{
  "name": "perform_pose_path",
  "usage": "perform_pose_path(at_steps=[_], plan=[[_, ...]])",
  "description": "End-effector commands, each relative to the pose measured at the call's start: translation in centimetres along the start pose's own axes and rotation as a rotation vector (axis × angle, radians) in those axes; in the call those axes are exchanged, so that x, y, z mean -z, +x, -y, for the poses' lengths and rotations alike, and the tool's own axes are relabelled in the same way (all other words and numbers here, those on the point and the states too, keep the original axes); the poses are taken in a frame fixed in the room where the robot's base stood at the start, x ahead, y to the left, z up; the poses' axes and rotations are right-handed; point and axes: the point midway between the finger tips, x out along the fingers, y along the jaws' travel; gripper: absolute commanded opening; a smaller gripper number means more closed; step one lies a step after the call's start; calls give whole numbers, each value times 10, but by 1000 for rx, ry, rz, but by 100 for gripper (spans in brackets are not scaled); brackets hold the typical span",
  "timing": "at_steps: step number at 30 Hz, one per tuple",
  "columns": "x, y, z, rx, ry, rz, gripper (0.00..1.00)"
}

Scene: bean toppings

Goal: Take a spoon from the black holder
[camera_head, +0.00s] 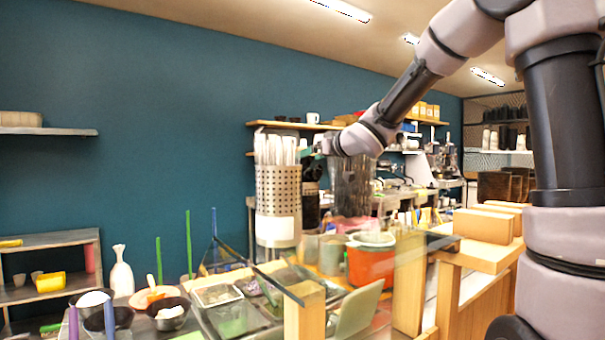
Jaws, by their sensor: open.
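My arm reaches in from the right, and my gripper (312,168) is at its far end, at mid-picture. It is open, but its fingers are small and blend into the dark things behind them. A black upright holder (311,207) stands just below my gripper, right of a perforated metal cylinder. I cannot make out single spoons in the black holder or whether my fingers touch anything there. A dark, see-through upright bundle or stack (350,186) is right of my gripper, below my wrist; I cannot tell what it is.
The perforated metal cylinder (278,190), full of pale upright sticks, stands close on the left. An orange-red bucket (370,262) is in front on the right. Topping trays (225,300) and bowls (168,314) fill the counter's front left. Wooden blocks (484,225) stand at right.

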Motion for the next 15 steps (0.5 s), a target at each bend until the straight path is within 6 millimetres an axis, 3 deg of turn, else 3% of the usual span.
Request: perform_pose_path(at_steps=[9,15], plan=[[-2,42,-6,1,2,1,88],[-2,51,-6,-1,0,1,88]])
